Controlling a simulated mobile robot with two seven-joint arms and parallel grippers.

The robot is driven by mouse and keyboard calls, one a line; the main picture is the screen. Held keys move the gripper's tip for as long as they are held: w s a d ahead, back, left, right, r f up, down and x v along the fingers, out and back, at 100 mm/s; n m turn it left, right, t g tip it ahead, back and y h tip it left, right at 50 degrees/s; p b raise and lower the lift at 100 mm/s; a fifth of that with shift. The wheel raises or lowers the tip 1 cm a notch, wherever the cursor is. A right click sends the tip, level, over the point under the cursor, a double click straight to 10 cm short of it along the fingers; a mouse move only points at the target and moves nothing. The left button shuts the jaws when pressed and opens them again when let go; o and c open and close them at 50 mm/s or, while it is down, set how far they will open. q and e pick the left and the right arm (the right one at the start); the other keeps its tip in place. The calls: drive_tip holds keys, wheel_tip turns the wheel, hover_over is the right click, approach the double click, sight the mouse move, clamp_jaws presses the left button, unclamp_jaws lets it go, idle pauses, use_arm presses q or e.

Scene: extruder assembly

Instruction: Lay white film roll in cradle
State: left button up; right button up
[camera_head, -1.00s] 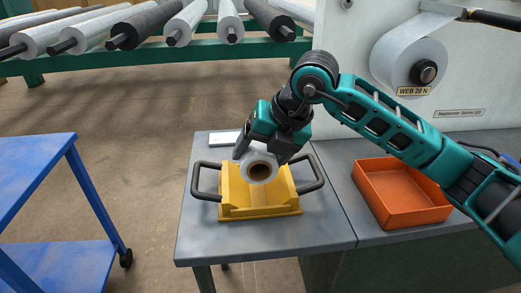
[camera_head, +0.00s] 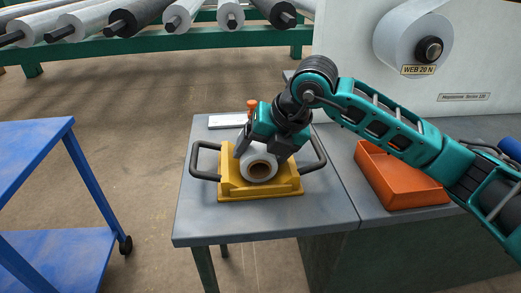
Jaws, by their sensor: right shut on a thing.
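The white film roll (camera_head: 246,165) has a brown core and shows its round end toward me. It is at the yellow cradle (camera_head: 262,192), between the cradle's raised sides; whether it touches the bottom I cannot tell. The cradle has a dark handle on each side and stands on the grey table. My right gripper (camera_head: 263,150) is above the roll with its dark fingers shut on it, hiding the roll's upper and rear part. My left gripper is not in view.
An orange tray (camera_head: 403,178) is on the grey table (camera_head: 215,222) to the right. A white flat object (camera_head: 226,121) and an orange-topped item (camera_head: 252,104) are behind the cradle. A blue cart (camera_head: 55,190) stands at left, with floor between. A machine panel (camera_head: 465,75) is behind.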

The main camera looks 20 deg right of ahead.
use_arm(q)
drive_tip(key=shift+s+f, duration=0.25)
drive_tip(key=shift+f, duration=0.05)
use_arm(e)
drive_tip(key=shift+s+d+f, duration=0.1)
drive_tip(key=shift+s+f, duration=0.05)
drive_tip(key=shift+f, duration=0.45)
drive_tip(key=shift+s+f, duration=0.1)
drive_tip(key=shift+f, duration=0.5)
drive_tip(key=o, duration=0.9)
drive_tip(key=shift+o, duration=0.8)
drive_tip(key=shift+r, duration=0.1)
drive_tip(key=shift+d+r, duration=0.1)
drive_tip(key=shift+r, duration=0.2)
drive_tip(key=p+v, duration=0.2)
drive_tip(key=v, duration=0.3)
drive_tip(key=shift+w+d+r, duration=0.1)
drive_tip(key=shift+r, duration=0.1)
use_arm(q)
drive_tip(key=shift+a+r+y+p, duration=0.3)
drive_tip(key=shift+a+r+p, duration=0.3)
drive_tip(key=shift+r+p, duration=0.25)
use_arm(e)
drive_tip(key=v, duration=0.8)
drive_tip(key=shift+a+r, duration=0.35)
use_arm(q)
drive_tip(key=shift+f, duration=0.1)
